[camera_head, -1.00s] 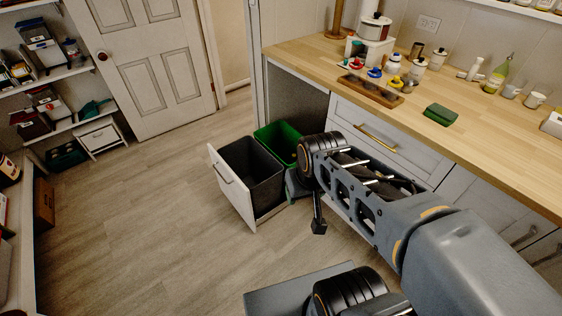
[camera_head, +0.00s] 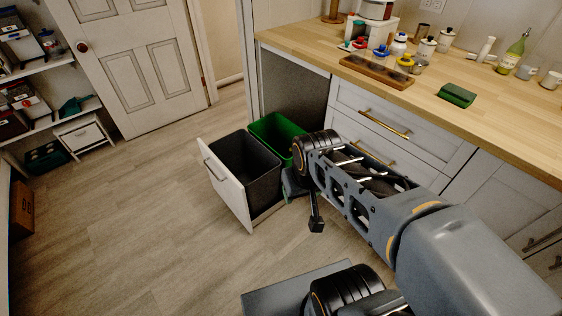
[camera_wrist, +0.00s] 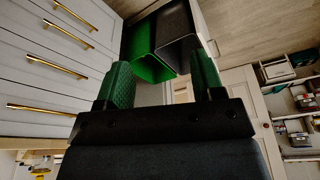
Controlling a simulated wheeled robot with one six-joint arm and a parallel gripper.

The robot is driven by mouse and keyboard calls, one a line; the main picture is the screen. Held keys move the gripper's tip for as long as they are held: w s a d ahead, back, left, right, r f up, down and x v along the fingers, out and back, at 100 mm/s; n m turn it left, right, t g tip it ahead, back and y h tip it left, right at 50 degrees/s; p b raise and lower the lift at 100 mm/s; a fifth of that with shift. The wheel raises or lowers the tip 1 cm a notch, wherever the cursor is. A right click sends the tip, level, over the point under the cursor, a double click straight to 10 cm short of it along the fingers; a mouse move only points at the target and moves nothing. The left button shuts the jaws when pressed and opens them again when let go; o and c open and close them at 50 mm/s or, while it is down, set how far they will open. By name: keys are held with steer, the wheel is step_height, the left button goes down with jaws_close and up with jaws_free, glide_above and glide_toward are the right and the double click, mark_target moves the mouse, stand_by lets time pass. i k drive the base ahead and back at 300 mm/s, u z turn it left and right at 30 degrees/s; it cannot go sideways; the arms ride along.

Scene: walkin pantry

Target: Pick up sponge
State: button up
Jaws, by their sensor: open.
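The sponge (camera_head: 457,95) is a small dark green block lying flat on the wooden counter, right of the wooden tray. It does not show in the wrist view. My gripper (camera_wrist: 160,88) shows in the wrist view with its two green fingers wide apart and nothing between them. In the head view my gripper (camera_head: 316,224) hangs low beside the pulled-out bin drawer, below the counter and well away from the sponge. My arm crosses the lower right of that view.
The wooden counter (camera_head: 500,110) has free room around the sponge. Left of it is a wooden tray (camera_head: 375,72); bottles and jars stand behind. An open drawer (camera_head: 226,186) holds a black bin (camera_head: 245,160) and a green bin (camera_head: 272,132). The floor at left is clear.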

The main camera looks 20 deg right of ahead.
mark_target(458, 96)
steer(key=z, duration=4.3)
steer(key=k, duration=1.4)
steer(key=u, duration=1.8)
steer(key=i, duration=0.95)
